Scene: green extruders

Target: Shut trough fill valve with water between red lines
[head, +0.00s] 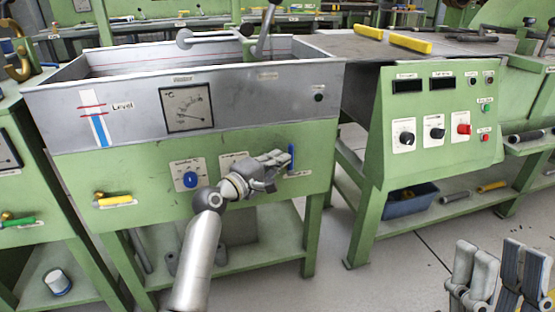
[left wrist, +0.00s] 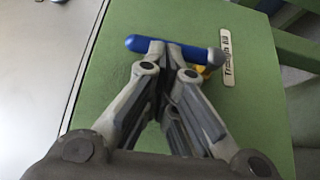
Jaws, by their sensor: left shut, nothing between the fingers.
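The trough (head: 240,105) has a level gauge (head: 96,120) on its left front with two red lines. The blue water column's top is close to the lower red line; I cannot tell exactly. The fill valve's blue handle (head: 291,158) stands upright on the green front panel at right. In the left wrist view the blue handle (left wrist: 185,50) lies across the picture beside its label (left wrist: 227,58). My left gripper (head: 282,160) is shut and empty, its tips at the handle; contact is unclear. My right gripper (head: 498,255) is open at the bottom right, away from the trough.
A blue knob (head: 190,179) and a yellow-handled valve (head: 113,200) sit on the same panel. A dial (head: 187,109) is above. A control box (head: 440,115) with knobs stands at right, with a blue bin (head: 410,200) on the shelf below. Floor shows between the benches.

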